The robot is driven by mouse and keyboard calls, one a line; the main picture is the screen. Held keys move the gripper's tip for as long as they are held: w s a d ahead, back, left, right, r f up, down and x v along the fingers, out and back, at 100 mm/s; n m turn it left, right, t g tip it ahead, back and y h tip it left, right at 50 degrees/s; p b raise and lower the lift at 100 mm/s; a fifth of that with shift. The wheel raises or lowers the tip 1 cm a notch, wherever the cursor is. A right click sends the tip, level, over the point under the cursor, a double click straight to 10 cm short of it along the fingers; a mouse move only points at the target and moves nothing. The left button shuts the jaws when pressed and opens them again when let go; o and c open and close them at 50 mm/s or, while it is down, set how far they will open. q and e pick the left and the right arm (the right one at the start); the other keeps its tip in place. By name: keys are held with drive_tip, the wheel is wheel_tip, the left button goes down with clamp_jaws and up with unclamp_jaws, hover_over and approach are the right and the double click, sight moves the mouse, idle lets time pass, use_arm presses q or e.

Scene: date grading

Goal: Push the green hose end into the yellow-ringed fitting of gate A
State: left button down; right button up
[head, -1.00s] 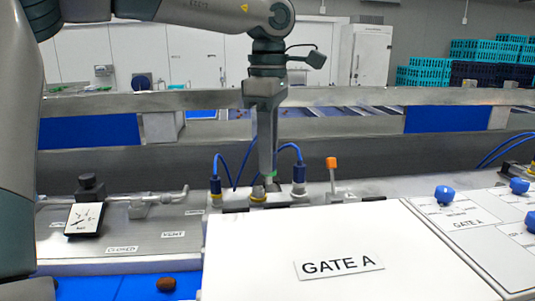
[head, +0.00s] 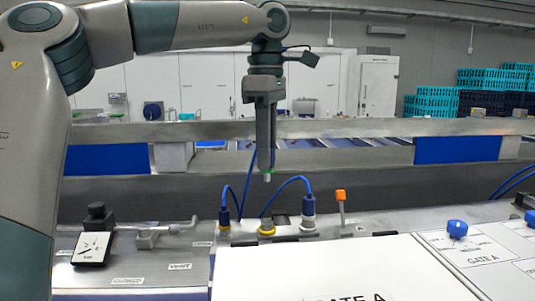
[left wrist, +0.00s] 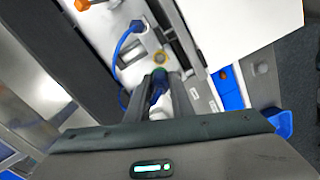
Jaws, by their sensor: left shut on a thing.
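My left gripper (head: 266,168) is shut on the green hose end (head: 267,177), which points down with its pale tip showing. In the head view it hangs above the yellow-ringed fitting (head: 267,230), with a clear gap between them. The fitting's opening is empty. In the left wrist view the green ring and blue hose (left wrist: 157,90) show between the fingers (left wrist: 158,85), and the yellow-ringed fitting (left wrist: 160,57) appears just past the tip. The "GATE A" label (head: 345,298) is cut by the lower edge. My right gripper is not in view.
Blue connectors with hoses stand left (head: 224,215) and right (head: 308,205) of the fitting. An orange-tipped lever (head: 340,198) stands further right. A steel rail (head: 390,127) runs behind. A white panel (head: 390,270) fills the front.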

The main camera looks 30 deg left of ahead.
sight(266, 181)
use_arm(q)
drive_tip(key=shift+f, duration=0.1)
drive_tip(key=shift+f, duration=2.85)
drive_tip(key=shift+f+b, duration=0.6)
drive_tip(key=shift+f, duration=0.5)
drive_tip(key=shift+f, duration=0.25)
idle(0.8)
drive_tip(key=shift+f+b, duration=0.55)
drive_tip(key=shift+f, duration=0.35)
idle(0.8)
